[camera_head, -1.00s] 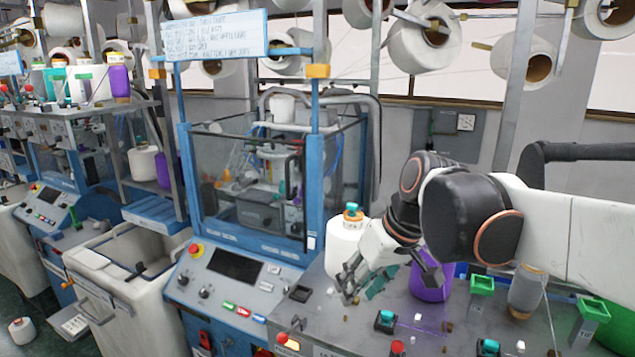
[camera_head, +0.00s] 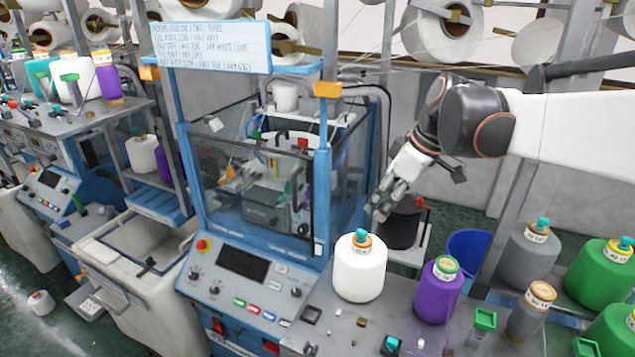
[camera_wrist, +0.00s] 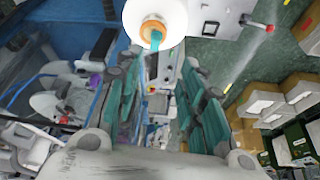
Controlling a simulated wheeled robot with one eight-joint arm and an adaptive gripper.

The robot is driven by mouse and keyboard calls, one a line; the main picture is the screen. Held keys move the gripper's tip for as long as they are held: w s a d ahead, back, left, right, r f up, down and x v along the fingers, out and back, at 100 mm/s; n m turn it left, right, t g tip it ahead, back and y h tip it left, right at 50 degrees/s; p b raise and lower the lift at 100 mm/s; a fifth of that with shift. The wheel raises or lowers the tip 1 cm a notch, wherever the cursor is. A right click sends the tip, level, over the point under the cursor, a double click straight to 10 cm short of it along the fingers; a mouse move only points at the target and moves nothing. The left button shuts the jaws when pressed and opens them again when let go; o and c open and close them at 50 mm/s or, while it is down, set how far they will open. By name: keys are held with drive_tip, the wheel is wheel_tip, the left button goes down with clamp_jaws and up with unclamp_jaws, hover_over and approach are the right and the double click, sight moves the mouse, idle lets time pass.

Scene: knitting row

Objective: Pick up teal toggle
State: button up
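Teal pieces show in several places, and I cannot tell which one is the toggle. A teal piece on a small black base (camera_head: 392,344) is at the bottom edge of the head view. A teal tip (camera_head: 361,235) tops the white cone (camera_head: 359,272); it also shows in the wrist view (camera_wrist: 155,40).
A grey cone (camera_head: 528,258), a brown-topped cone (camera_head: 530,312) and green cones (camera_head: 597,275) stand on the right of the bench. A blue-framed machine (camera_head: 283,190) stands left of my gripper. A dark bin (camera_head: 400,228) and a blue bin (camera_head: 467,252) are behind the bench.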

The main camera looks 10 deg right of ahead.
hover_over(363, 231)
drive_tip(key=s+d, duration=0.1)
drive_tip(key=s, duration=0.1)
wheel_tip(363, 231, down, 5)
drive_tip(key=x, duration=0.3)
drive_tip(key=p+x, duration=0.1)
drive_tip(key=shift+w+d+f, duration=0.25)
drive_tip(key=shift+d+f, duration=0.05)
drive_tip(key=shift+f, duration=0.15)
drive_tip(key=shift+a+f, duration=0.15)
drive_tip(key=shift+f, duration=0.15)
drive_tip(key=c, duration=0.7)
